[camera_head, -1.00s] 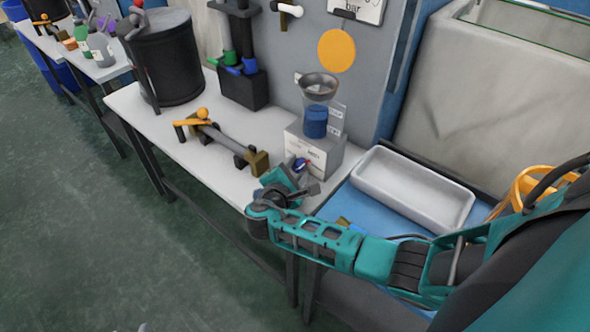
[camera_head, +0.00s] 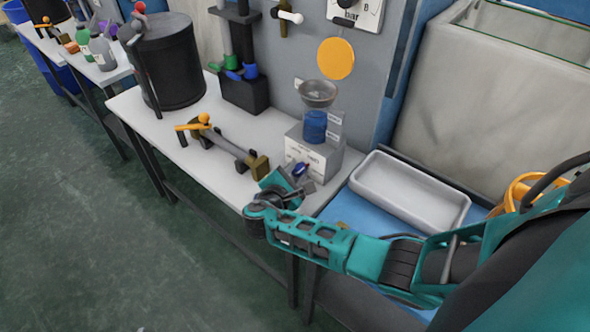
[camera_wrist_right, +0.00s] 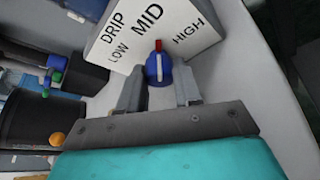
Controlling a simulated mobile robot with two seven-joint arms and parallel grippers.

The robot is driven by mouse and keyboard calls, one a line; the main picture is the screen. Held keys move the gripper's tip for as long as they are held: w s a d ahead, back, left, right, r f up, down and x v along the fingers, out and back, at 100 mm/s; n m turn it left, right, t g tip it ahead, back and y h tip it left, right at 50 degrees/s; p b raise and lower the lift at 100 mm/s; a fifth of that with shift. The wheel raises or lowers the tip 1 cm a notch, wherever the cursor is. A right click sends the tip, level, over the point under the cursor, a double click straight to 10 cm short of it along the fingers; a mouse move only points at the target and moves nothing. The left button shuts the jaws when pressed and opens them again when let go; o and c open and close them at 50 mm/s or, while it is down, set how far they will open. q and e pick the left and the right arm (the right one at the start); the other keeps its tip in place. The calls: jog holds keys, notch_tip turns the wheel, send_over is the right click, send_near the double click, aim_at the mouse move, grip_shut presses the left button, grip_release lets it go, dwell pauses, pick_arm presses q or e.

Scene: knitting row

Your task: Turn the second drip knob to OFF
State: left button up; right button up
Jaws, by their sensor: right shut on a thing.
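The blue drip knob (camera_head: 301,169) is on the front of a light grey box (camera_head: 318,158) that carries a clear funnel with a blue container. In the right wrist view, the knob (camera_wrist_right: 159,69) has a red pointer mark facing the MID label. The panel (camera_wrist_right: 150,32) reads DRIP, LOW, MID and HIGH; no OFF label shows. My right gripper (camera_head: 293,182) is at the knob, and in its wrist view its fingers (camera_wrist_right: 158,84) stand on either side of it, shut on it. The left gripper is not in view.
An orange-handled tool (camera_head: 222,142) lies on the white bench left of the box. A black drum (camera_head: 172,70) stands farther left. A white tray (camera_head: 408,193) lies on the blue surface to the right. An orange disc (camera_head: 335,58) hangs on the grey wall panel.

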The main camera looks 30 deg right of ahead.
jog(key=shift+w+r+n+g+p, duration=0.1)
jog(key=shift+r+n+g+p, duration=0.3)
jog(key=shift+n+p, duration=0.6)
jog(key=shift+f+g+p, duration=0.15)
jog(key=shift+g+p, duration=0.25)
jog(key=shift+p, duration=0.15)
jog(key=shift+a+n, duration=0.1)
jog(key=shift+n, duration=0.3)
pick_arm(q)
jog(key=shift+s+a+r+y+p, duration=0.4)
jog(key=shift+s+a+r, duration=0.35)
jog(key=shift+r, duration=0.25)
pick_arm(e)
jog(key=shift+f+n+g, duration=0.1)
jog(key=shift+n+g, duration=0.3)
jog(key=shift+g, duration=0.1)
jog(key=shift+w, duration=0.1)
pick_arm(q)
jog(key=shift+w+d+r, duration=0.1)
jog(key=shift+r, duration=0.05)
pick_arm(e)
jog(key=o, duration=0.6)
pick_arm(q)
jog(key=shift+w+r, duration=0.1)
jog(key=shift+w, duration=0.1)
pick_arm(e)
jog(key=shift+o, duration=0.7)
